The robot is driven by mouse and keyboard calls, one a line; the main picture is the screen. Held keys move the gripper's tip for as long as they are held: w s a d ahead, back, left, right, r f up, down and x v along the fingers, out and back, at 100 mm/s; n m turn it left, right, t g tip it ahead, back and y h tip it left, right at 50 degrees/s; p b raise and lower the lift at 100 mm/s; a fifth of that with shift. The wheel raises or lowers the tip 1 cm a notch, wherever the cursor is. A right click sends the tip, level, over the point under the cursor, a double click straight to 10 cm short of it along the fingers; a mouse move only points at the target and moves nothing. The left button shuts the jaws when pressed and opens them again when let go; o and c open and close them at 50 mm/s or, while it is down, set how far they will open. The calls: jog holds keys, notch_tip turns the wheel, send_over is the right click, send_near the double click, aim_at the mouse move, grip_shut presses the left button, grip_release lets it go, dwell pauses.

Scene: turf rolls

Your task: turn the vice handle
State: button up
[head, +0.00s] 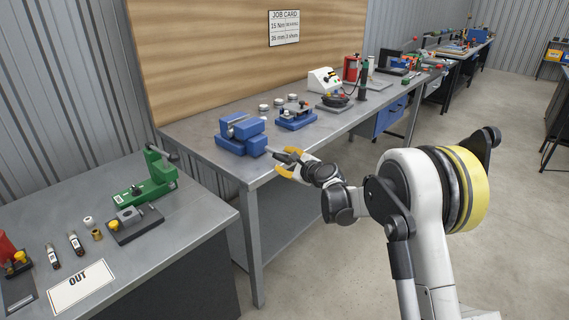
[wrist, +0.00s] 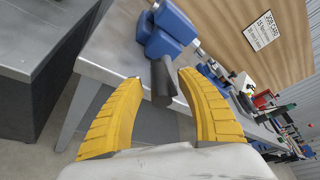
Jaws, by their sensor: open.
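The blue vice (head: 240,136) sits on the grey workbench near its front left corner. It also shows at the top of the wrist view (wrist: 168,32). Its dark grey handle (wrist: 162,84) sticks out from the vice toward me, and in the head view the handle (head: 281,156) points at my gripper. My gripper (head: 287,162) is open beside the bench edge. In the wrist view its yellow fingers stand on either side of the handle's end, with gaps visible on both sides.
The workbench (head: 210,150) carries a blue fixture (head: 296,117) and a white device (head: 324,80) farther along. A nearer bench at left holds a green tool (head: 150,180) and an OUT card (head: 80,286). The floor to the right is clear.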

grip_shut()
jog(key=shift+w+r, duration=0.1)
jog(key=shift+r, duration=0.05)
dwell(0.4)
